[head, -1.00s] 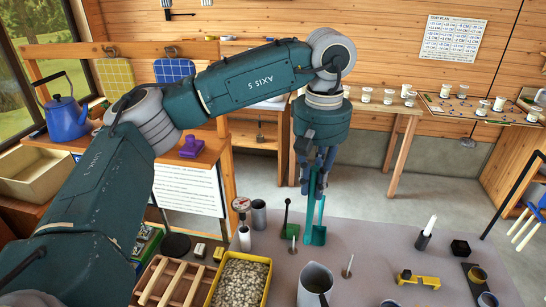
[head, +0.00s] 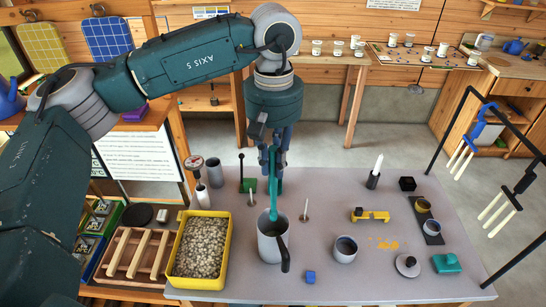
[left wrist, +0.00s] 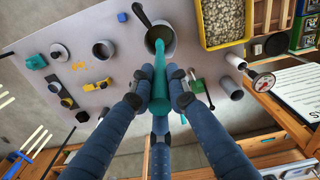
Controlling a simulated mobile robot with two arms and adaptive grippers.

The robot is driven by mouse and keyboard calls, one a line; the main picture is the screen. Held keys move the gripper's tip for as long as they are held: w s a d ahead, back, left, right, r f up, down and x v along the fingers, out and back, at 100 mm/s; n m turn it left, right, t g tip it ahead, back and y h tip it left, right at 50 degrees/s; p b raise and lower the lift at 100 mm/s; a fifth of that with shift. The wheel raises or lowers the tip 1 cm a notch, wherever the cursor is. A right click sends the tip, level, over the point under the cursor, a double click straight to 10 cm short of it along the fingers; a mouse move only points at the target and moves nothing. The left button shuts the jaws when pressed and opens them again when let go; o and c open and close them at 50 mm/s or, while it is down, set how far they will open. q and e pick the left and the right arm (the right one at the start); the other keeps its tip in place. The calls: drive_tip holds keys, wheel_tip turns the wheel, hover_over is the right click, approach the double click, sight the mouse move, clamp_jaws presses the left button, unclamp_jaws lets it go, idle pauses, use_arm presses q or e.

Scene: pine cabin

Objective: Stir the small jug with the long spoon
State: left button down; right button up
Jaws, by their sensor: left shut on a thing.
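My left gripper (head: 274,160) is shut on the upper part of the teal long spoon (head: 273,198), which hangs almost upright. The spoon also shows between the fingers in the left wrist view (left wrist: 160,85). The grey small jug (head: 270,248), with a dark handle, stands on the table below the gripper; its mouth also shows in the left wrist view (left wrist: 168,37). The spoon's lower end is at the jug's mouth and seems to be inside; its tip is hidden and I cannot tell how deep it is. My right gripper is not in view.
A yellow tray of pebbles (head: 230,247) stands left of the jug. A small blue block (head: 310,277) and a grey cup (head: 345,249) are to its right. A thin upright peg (head: 305,211) and a green block with a lever (head: 248,184) stand nearby.

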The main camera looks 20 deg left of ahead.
sight(273, 209)
use_arm(q)
drive_tip(key=shift+f, duration=0.6)
drive_tip(key=shift+a+f+b, duration=0.1)
drive_tip(key=shift+f+b, duration=0.75)
drive_tip(key=shift+b, duration=0.15)
wheel_tip(273, 209, down, 3)
drive_tip(key=shift+b, duration=1.25)
wheel_tip(273, 209, down, 4)
drive_tip(key=b, duration=0.3)
drive_tip(key=shift+r, duration=0.15)
wheel_tip(273, 209, down, 3)
drive_tip(key=b, duration=0.2)
drive_tip(key=shift+b, duration=0.3)
drive_tip(key=shift+f+b, duration=0.35)
drive_tip(key=shift+w, duration=0.15)
